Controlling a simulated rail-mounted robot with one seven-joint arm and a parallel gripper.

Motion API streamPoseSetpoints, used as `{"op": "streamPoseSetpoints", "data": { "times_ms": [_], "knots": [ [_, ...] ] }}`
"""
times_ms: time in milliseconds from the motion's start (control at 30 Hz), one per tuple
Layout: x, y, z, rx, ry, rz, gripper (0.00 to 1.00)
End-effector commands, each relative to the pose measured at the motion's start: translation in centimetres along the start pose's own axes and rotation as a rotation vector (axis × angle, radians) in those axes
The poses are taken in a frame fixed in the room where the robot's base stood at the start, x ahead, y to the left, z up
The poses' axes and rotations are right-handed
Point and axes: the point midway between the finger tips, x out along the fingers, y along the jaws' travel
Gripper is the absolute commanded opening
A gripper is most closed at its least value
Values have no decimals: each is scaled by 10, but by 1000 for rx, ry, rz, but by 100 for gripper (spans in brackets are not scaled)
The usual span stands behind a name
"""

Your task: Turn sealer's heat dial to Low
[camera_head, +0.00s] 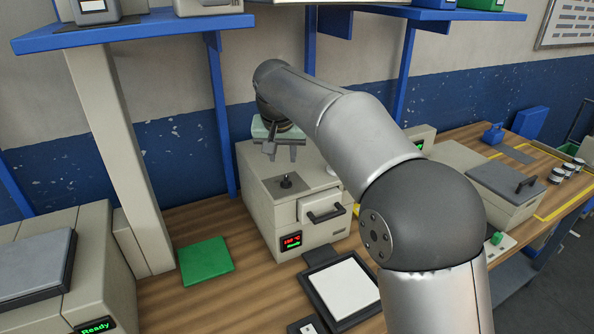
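A beige box machine (262,215) with a white front door and black handle stands mid-bench. Its display (291,242) shows red digits over green text. A small black knob (286,182) stands on a grey plate on its top. I cannot tell for sure that this is the sealer or that the knob is its heat dial; no setting marks are readable. My gripper (282,152) points down above the back of this machine, behind and above the knob and apart from it. Its fingers look spread with nothing between them. My arm hides part of the bench to the right.
A green pad (205,261) lies left of the machine, and a black-framed white tray (352,288) lies in front. Another machine (90,275) with a "Ready" display stands front left. A lidded machine (470,190) stands at right. A blue shelf (140,30) hangs above.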

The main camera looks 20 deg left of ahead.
Motion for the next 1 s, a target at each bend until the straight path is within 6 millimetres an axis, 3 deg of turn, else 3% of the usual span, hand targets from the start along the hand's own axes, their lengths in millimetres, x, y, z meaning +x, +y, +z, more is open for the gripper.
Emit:
{"op": "streamPoseSetpoints", "data": {
  "times_ms": [200,433,600,900,1000],
  "knots": [
    [45,2,0,1,-5,3,34],
    [82,2,0,1,-4,2,34],
    [94,2,0,1,-2,2,34],
    [96,2,0,1,-1,1,34],
    [96,2,0,1,-1,1,6]
  ]
}}
